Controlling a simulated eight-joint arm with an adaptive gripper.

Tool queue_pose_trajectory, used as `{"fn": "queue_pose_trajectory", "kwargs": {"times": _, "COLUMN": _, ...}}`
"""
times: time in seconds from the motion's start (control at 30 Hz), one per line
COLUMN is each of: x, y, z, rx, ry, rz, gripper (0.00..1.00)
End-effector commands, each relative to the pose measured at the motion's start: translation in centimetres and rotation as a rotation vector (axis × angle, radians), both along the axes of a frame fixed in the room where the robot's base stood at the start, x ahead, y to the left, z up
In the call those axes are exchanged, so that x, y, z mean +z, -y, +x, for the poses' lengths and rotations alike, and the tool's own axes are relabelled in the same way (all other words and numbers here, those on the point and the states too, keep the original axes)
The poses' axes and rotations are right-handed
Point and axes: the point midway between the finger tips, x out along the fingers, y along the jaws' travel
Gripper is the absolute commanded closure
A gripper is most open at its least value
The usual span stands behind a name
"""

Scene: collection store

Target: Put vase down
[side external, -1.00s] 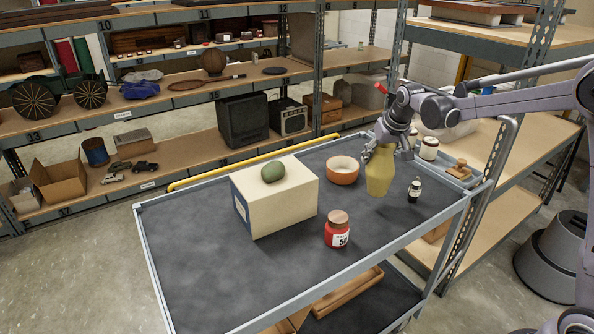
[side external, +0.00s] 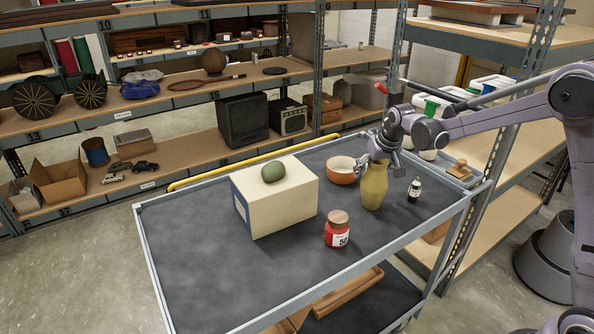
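The tall yellow-tan vase (side external: 374,188) stands upright on the dark top of the cart (side external: 210,280), toward its right side. Its base appears to rest on the surface. My gripper (side external: 377,164) is above and around the top of the vase, with one finger on each side. The fingers look spread, with the left one clear of the vase's side. The gripper hides the vase's mouth.
An orange bowl (side external: 341,177) is just left of the vase, close to the left finger. A small dark bottle (side external: 414,191) is to its right. A red jar (side external: 337,233) and a cream box (side external: 273,205) bearing a green oval object (side external: 273,173) are left. The cart's front-left area is clear.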

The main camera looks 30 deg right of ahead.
Motion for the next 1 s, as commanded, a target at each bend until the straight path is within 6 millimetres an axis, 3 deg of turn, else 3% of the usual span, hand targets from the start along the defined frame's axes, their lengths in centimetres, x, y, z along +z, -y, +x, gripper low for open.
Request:
{"fn": "queue_pose_trajectory", "kwargs": {"times": 0.3, "x": 0.1, "y": 0.0, "z": 0.0, "rx": 0.0, "ry": 0.0, "rz": 0.0, "gripper": 0.2}}
{"fn": "queue_pose_trajectory", "kwargs": {"times": 0.47, "x": 1.1, "y": -0.2, "z": -0.4, "rx": 0.0, "ry": 0.0, "rz": 0.0, "gripper": 0.2}}
{"fn": "queue_pose_trajectory", "kwargs": {"times": 1.0, "x": 9.5, "y": -1.4, "z": -4.1, "rx": 0.0, "ry": -0.001, "rz": 0.0, "gripper": 0.2}}
